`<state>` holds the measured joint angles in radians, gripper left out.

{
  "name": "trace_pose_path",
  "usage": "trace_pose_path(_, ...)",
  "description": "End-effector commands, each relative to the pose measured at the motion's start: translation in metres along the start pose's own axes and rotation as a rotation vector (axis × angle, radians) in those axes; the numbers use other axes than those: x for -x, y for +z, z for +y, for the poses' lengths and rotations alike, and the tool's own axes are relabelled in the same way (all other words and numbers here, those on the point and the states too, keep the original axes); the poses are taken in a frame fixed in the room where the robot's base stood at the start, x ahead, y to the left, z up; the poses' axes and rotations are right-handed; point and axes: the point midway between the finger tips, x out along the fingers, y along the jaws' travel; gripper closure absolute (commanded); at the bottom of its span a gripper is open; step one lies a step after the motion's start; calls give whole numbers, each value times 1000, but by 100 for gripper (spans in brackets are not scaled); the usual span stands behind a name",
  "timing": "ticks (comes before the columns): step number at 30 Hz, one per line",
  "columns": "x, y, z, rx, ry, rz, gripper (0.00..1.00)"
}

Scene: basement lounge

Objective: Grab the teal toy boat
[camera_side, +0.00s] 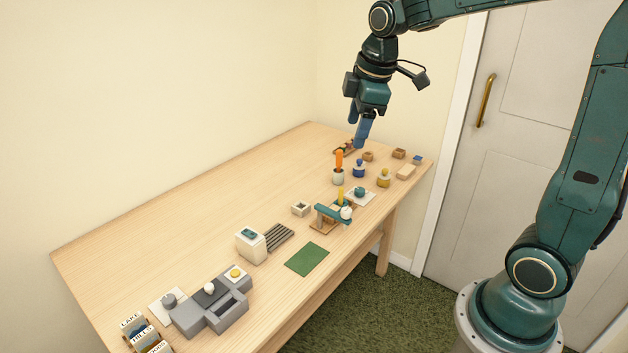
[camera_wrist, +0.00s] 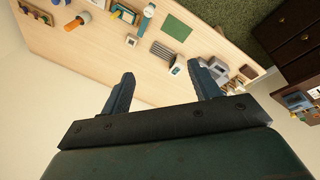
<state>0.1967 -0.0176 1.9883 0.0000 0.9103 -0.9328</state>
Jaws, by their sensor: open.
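I cannot pick out the teal toy boat for certain. A small teal item (camera_side: 360,191) sits on a white square near the table's right front edge. Another teal piece (camera_side: 249,232) lies on top of a white box (camera_side: 252,248). A teal bar (camera_side: 333,213) tops a wooden stand. All are too small to tell their shape. My gripper (camera_side: 358,132) hangs above the far right end of the table, pointing down, empty. In the wrist view its two fingers (camera_wrist: 160,72) are spread apart with bare tabletop beyond them.
A green mat (camera_side: 307,259) and grey slatted rack (camera_side: 279,237) lie mid-table. A grey stepped block (camera_side: 212,308) stands at the near end. The back left tabletop is clear.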

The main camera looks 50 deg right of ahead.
Motion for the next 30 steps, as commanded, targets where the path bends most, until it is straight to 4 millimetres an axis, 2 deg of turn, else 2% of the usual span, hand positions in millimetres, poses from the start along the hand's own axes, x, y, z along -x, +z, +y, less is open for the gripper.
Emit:
trace_pose_path(9,-59,-7,59,241,-65,-51,38)
trace_pose_path(18,-126,0,107,470,-138,-74,38)
trace_pose_path(24,-177,12,132,622,-191,-75,38)
trace_pose_path(30,-223,26,149,752,-237,-68,38)
